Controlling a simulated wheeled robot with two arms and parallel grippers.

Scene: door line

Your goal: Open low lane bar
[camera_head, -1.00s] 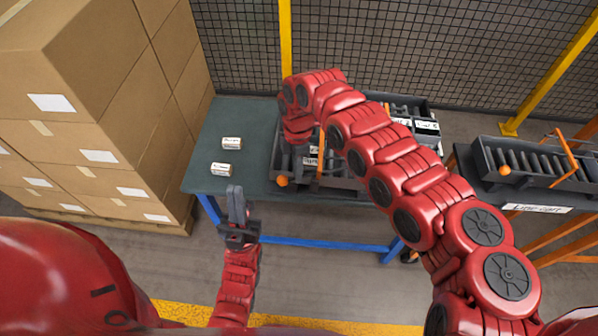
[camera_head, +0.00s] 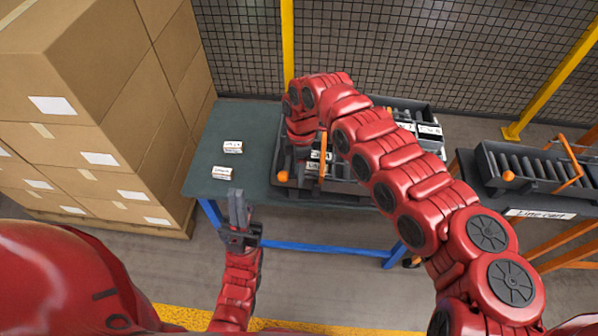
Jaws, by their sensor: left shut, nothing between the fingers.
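A dark roller rack (camera_head: 350,187) stands on the green table. An orange bar (camera_head: 323,158) stands up at its front, and an orange ball knob (camera_head: 283,176) shows at its front left corner. My right arm reaches over the rack from the right, and its wrist (camera_head: 301,127) bends down above the rack's left part. The right fingers are hidden under the wrist, so their contact with the bar or knob cannot be told. My left gripper (camera_head: 238,205) is shut and empty, pointing up in front of the table's front edge, apart from the rack.
Two small labelled boxes lie on the table (camera_head: 245,120): one at the back (camera_head: 233,147), one nearer (camera_head: 222,172). Stacked cartons (camera_head: 100,130) stand left. A line cart (camera_head: 540,211) with another roller rack, orange bar (camera_head: 570,158) and knob stands right. A mesh fence is behind.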

